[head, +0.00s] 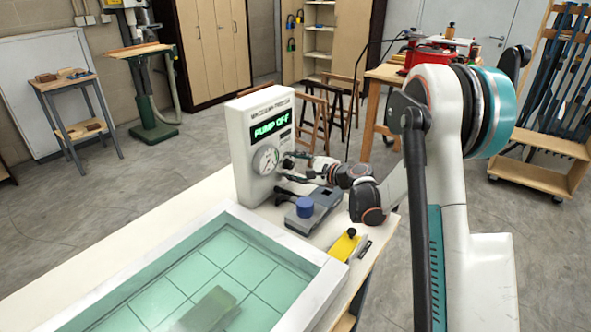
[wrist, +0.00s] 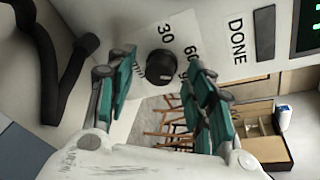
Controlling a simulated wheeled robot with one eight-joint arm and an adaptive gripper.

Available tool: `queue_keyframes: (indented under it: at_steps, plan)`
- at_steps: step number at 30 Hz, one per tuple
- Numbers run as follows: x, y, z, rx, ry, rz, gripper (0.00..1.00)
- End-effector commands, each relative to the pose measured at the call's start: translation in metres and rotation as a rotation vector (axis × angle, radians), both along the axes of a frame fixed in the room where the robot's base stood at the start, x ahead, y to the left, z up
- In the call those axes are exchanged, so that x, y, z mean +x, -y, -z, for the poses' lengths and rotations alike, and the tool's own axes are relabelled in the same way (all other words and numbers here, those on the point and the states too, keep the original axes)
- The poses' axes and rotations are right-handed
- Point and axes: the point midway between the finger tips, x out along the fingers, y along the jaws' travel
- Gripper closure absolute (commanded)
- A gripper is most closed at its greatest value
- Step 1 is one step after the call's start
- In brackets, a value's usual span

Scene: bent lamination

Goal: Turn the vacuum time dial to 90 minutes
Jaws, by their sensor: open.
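The vacuum press control box (head: 258,118) stands on the white bench; its green display (head: 270,126) reads PUMP OFF. The time dial face (head: 265,160) is on its front. In the wrist view the dial's black knob (wrist: 160,66) sits on a white plate marked 30 and 60, with a further number partly hidden by a finger. My gripper (wrist: 161,62) is open, with one teal-padded finger on each side of the knob and visible gaps between. In the head view my gripper (head: 287,167) is close in front of the dial.
A framed green gridded press bed (head: 200,270) fills the near bench. A blue-topped grey device (head: 305,207) and a yellow-and-black tool (head: 346,246) lie below my arm. In the wrist view, a black curved part (wrist: 70,75) is left of the fingers and a DONE label (wrist: 237,40) is right.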

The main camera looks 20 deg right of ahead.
Motion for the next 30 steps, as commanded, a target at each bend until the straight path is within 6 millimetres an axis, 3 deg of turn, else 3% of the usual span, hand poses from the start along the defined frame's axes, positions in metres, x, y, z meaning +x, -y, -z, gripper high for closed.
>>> queue_keyframes:
  at_steps: [8,14,15,30]
  plan:
    - [0.0012,-0.0009,-0.0001,0.0,0.0,0.0,0.52]
    - [0.001,-0.0008,0.0,0.0,0.0,0.0,0.95]
    - [0.0009,-0.0009,-0.0001,0.0,0.0,0.0,0.96]
    - [0.0016,0.0,-0.0004,0.093,-0.073,0.0,0.96]
